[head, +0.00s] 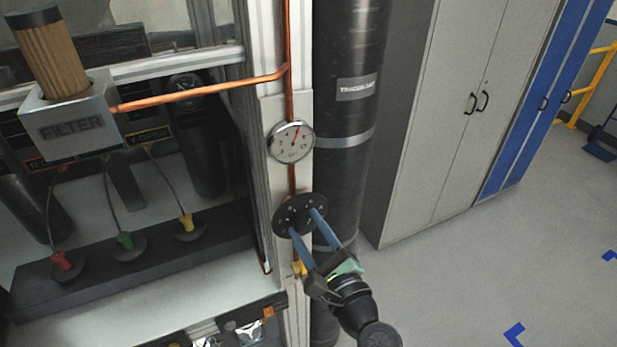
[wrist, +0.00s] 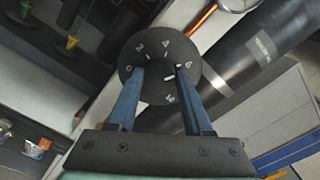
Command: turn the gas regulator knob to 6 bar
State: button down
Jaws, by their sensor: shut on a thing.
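The gas regulator's black round dial plate (head: 287,211) is on the pale post, with white numbers around it. It also shows in the wrist view (wrist: 150,97), where 0, 2, 4 and 6 read along its left and upper side and 10 at the bottom. My gripper (head: 304,221) has its two blue fingers at the dial, shut on the black knob (wrist: 160,72) at its centre. A white mark shows near the knob, but I cannot tell which number it points at. Above, the round pressure gauge (head: 291,147) has a red needle pointing up and slightly right.
A copper pipe (head: 290,80) runs down the post. A black gas cylinder (head: 342,115) stands just right of it. The filter block (head: 72,125) and a bench with coloured connectors are at left. Grey cabinets (head: 440,110) stand at right, with open floor before them.

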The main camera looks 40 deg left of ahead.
jog(key=shift+c, duration=1.5)
grip_release()
jog(key=shift+s+d+f+b, duration=0.15)
jog(key=shift+d+b, duration=0.2)
jog(key=shift+d, duration=0.15)
jog(key=b+v, duration=0.4)
jog(key=v, duration=0.8)
jog(key=shift+b, duration=0.4)
